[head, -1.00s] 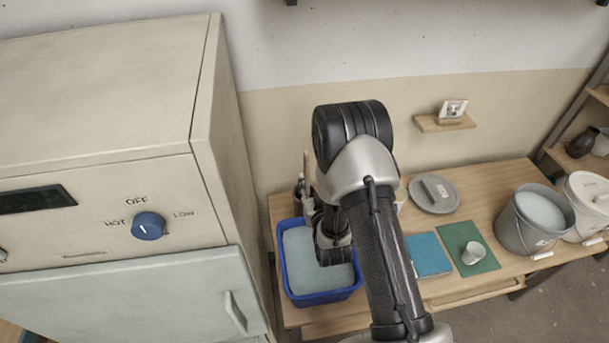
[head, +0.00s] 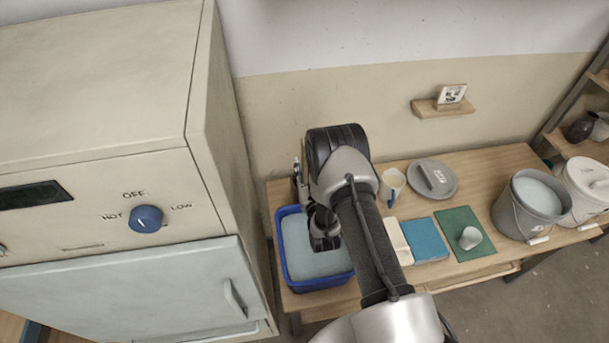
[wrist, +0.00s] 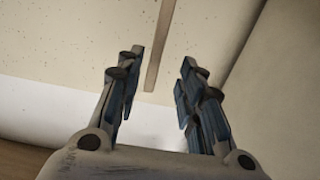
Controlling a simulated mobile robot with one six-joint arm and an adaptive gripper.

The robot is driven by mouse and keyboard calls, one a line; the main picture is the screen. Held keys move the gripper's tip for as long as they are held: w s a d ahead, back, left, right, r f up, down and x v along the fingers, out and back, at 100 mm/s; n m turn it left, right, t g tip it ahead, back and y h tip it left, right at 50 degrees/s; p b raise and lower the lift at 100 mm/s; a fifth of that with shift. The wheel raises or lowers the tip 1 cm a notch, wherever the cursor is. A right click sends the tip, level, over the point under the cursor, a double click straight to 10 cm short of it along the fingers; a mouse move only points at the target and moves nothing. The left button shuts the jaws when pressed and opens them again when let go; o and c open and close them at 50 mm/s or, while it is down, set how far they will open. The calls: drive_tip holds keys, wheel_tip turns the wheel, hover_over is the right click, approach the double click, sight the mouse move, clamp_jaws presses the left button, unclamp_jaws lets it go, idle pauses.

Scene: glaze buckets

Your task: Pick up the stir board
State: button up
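A thin brown wooden strip, which looks like the stir board (wrist: 160,40), shows in the wrist view beyond and between my fingertips. I cannot make it out in the head view, where my arm covers that area. My gripper (wrist: 157,75) is open, with a wide gap between its two fingers and nothing held. In the head view my gripper (head: 297,180) is mostly hidden behind my wrist, near the back edge of the blue tub (head: 282,268). The tub holds pale blue-grey glaze.
A large cabinet with a blue knob (head: 146,218) stands close on the left. On the table (head: 470,185) are a mug (head: 391,185), a grey round plate (head: 440,191), a blue pad (head: 424,240), a green mat (head: 478,249) and a grey bucket (head: 512,229). A small shelf (head: 430,108) juts from the wall.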

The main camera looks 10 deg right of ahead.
drive_tip(key=w, duration=0.7)
drive_tip(key=shift+d+r+b, duration=0.35)
drive_tip(key=shift+b, duration=0.1)
drive_tip(key=shift+c, duration=0.4)
drive_tip(key=shift+s, duration=0.1)
clamp_jaws()
